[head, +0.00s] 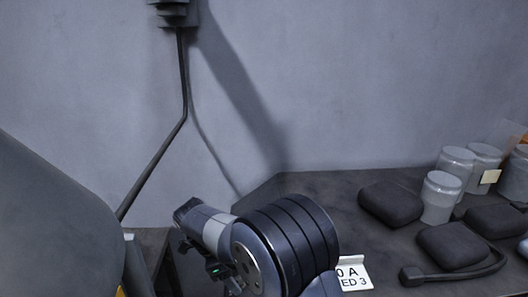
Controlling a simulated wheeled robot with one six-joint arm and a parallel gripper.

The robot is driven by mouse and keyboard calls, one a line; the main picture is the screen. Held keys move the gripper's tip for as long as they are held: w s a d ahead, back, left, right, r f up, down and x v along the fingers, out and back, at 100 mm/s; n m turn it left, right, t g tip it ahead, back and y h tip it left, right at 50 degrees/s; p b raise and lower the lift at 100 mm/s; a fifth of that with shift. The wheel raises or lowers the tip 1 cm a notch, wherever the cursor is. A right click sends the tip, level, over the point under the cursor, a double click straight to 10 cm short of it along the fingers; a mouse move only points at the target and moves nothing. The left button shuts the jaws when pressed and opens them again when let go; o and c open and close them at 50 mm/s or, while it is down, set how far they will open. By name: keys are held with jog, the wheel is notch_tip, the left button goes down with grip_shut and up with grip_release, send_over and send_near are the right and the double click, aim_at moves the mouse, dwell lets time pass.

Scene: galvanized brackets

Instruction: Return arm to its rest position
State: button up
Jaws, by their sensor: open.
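My arm shows at the lower middle of the head view, with a large ridged dark joint and a paler grey section to its left. My gripper (190,228) is at the dark left end of the arm, seen small and partly covered by the arm itself. It is open, and I see nothing held in it. A small green light shows just below the pale section. The gripper appears left of the dark worktop (330,185), in front of the gap beside it. I cannot tell its exact height or distance from the worktop.
Dark rounded blocks (391,203) and lidded grey jars (441,197) crowd the worktop's right side. A white label card (353,274) is close to the arm. A thin dark pole (153,172) rises at left against the bare grey wall (350,80).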

jog(key=shift+m, duration=0.3)
jog(key=shift+a+r, duration=0.15)
jog(key=shift+r, duration=0.1)
jog(key=shift+v, duration=0.8)
jog(key=shift+s+r, duration=0.1)
jog(key=shift+s, duration=0.05)
